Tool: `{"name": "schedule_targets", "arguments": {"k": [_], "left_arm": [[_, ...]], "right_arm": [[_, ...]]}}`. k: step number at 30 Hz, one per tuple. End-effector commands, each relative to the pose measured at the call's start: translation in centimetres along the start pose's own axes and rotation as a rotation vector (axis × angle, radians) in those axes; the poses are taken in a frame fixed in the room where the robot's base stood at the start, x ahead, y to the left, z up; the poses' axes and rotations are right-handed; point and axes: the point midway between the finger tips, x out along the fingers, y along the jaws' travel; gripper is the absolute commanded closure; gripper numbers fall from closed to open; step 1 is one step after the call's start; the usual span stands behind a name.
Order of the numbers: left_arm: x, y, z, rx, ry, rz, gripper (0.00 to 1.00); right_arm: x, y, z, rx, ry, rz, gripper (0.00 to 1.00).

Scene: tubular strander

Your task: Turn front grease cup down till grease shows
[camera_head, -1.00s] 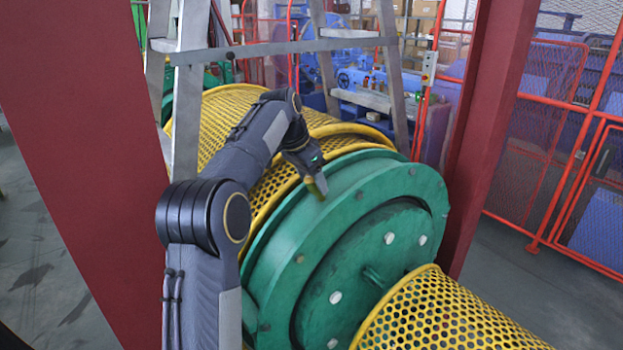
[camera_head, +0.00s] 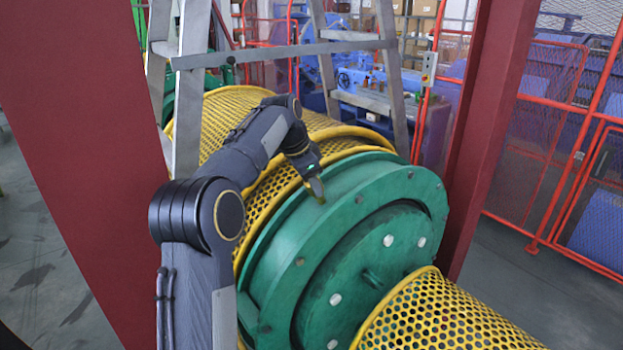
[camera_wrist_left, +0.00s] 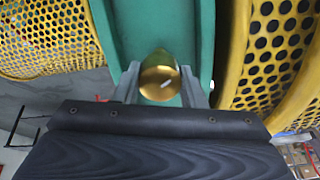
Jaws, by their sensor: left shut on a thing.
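The brass grease cup (camera_wrist_left: 159,77) shows in the left wrist view as a rounded gold cap against the green housing. My left gripper (camera_wrist_left: 159,86) is shut on it, with one finger on each side. In the head view my left gripper (camera_head: 317,190) reaches down to the top of the green ring (camera_head: 390,180). The cup is small there and mostly hidden by the fingers. No grease can be made out around the cup. My right gripper is not in view.
Yellow perforated guards (camera_head: 235,115) lie behind the green ring, and another (camera_head: 440,315) in front. A grey ladder (camera_head: 190,90) stands at the back left. Dark red posts (camera_head: 495,110) flank the machine. Orange mesh fencing (camera_head: 560,150) is at the right.

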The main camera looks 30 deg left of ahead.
Motion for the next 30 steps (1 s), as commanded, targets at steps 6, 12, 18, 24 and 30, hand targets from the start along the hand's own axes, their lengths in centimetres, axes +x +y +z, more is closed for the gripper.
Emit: {"name": "schedule_targets", "arguments": {"k": [6,12,18,24,30], "left_arm": [[-0.3,0.0,-0.1,0.201,0.001,-0.004,0.86],[-0.2,0.0,-0.1,0.385,0.001,-0.009,0.86],[-0.2,0.0,-0.1,0.540,0.002,-0.014,0.86],[-0.1,-0.1,-0.1,0.651,0.002,-0.018,0.86],[-0.1,-0.1,-0.1,0.714,0.002,-0.020,0.86]], "right_arm": [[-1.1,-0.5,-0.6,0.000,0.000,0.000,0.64],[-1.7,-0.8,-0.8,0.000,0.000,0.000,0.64],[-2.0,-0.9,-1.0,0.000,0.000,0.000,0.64],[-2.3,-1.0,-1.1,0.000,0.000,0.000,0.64],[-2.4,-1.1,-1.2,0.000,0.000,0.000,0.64]]}}
